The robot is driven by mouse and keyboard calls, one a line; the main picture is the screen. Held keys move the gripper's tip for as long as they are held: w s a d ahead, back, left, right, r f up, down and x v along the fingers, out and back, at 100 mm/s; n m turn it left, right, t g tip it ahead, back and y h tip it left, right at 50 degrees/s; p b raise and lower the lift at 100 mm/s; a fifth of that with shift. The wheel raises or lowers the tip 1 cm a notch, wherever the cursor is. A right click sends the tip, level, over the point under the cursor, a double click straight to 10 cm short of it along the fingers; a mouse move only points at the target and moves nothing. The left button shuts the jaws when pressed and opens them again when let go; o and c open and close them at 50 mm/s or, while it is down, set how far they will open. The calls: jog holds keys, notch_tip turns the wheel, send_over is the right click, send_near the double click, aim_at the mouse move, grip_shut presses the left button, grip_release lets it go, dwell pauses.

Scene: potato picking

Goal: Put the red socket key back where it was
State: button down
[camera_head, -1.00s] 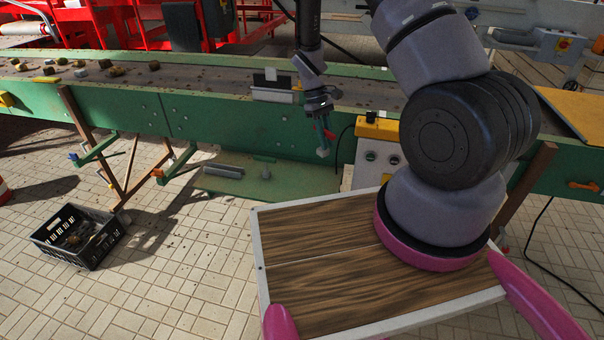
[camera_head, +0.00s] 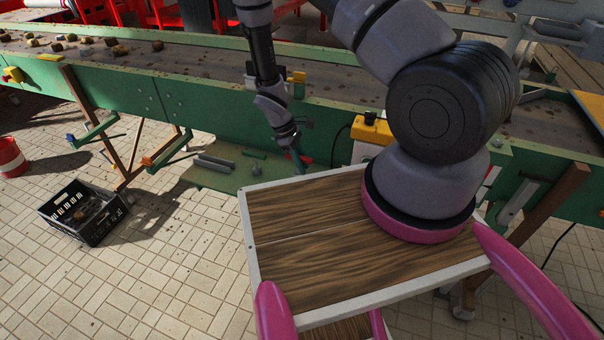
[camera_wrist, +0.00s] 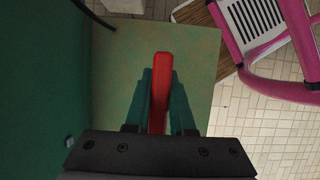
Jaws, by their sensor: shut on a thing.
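My gripper (camera_wrist: 160,100) is shut on the red socket key (camera_wrist: 161,75) in the wrist view. The key lies between the teal fingers and sticks out past their tips; its lower part is hidden by the gripper. In the head view my gripper (camera_head: 297,160) hangs in front of the green conveyor side, just beyond my wooden deck, and only a bit of red (camera_head: 307,160) shows beside it. A low green shelf (camera_wrist: 203,70) lies beyond the key in the wrist view; I cannot tell the gap between them.
The shelf holds a grey bar (camera_head: 213,163) and a small grey piece (camera_head: 256,170). A green conveyor (camera_head: 110,92) runs across the back, with a yellow-topped control box (camera_head: 372,131). A black crate (camera_head: 83,212) stands on the floor at left.

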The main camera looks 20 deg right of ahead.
aim_at(288, 153)
jog(key=shift+f, duration=2)
jog(key=c, duration=0.8)
grip_release()
jog(key=shift+f, duration=0.1)
jog(key=shift+o, duration=0.2)
jog(key=v, duration=1.2)
jog(key=shift+r, duration=0.25)
